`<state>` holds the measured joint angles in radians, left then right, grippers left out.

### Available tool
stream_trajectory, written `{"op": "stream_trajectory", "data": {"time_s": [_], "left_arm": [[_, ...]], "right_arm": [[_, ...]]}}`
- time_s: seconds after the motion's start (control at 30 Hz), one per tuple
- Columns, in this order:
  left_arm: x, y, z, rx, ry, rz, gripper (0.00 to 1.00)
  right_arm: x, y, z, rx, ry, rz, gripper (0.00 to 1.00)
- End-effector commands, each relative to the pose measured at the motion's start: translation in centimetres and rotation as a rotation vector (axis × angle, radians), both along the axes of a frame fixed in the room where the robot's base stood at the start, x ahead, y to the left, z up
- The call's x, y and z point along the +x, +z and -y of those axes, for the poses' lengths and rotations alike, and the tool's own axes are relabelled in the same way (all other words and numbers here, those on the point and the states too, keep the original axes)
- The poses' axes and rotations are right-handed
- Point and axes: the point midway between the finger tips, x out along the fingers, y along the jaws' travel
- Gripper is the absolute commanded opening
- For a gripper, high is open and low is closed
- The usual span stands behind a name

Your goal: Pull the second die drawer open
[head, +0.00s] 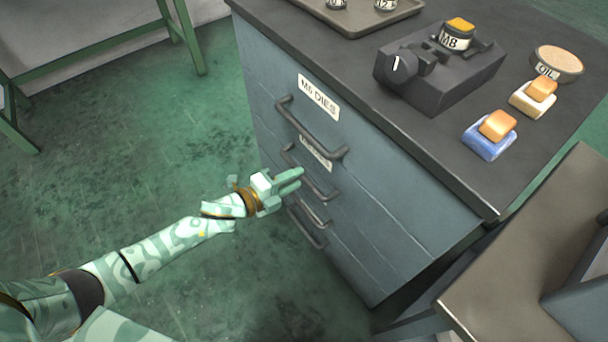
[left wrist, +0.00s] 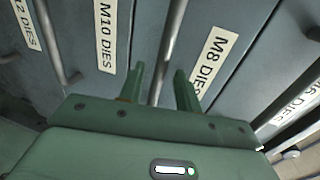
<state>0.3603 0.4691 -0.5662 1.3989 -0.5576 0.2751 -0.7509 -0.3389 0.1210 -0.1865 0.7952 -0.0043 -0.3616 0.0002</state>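The second die drawer is in the grey cabinet, under the top drawer marked M6 DIES (head: 319,97). Its label reads M8 DIES (left wrist: 213,62) in the left wrist view. The drawer appears shut, flush with its neighbours. Its bar handle (left wrist: 170,45) runs between the fingers of my left gripper (left wrist: 160,80), with a visible gap on each side. In the head view my left gripper (head: 299,177) is at this handle (head: 322,190) and partly hides it. The left gripper is open. My right gripper is not in view.
Further drawers lie below, one marked M10 DIES (left wrist: 105,35). On the cabinet top (head: 350,60) stand a dark fixture (head: 440,75), a tray (head: 350,18), an oil tin (head: 558,64) and two small blocks. A brown table (head: 530,250) stands at right.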

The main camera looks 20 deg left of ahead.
Motion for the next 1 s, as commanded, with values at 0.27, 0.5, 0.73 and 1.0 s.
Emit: {"op": "stream_trajectory", "data": {"time_s": [0.27, 0.5, 0.73, 1.0], "left_arm": [[2.5, -0.8, 1.9, -0.001, 0.0, -0.002, 0.34], [2.7, -0.6, 2.0, -0.002, 0.0, -0.001, 0.34], [2.7, -0.7, 2.0, -0.002, 0.0, -0.001, 0.0], [2.2, -0.6, 1.6, 0.0, 0.001, -0.001, 0.0]], "right_arm": [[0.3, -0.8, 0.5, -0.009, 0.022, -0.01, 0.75], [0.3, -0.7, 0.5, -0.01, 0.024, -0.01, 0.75], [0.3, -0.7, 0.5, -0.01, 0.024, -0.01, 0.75], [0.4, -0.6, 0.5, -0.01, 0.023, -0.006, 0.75]]}}
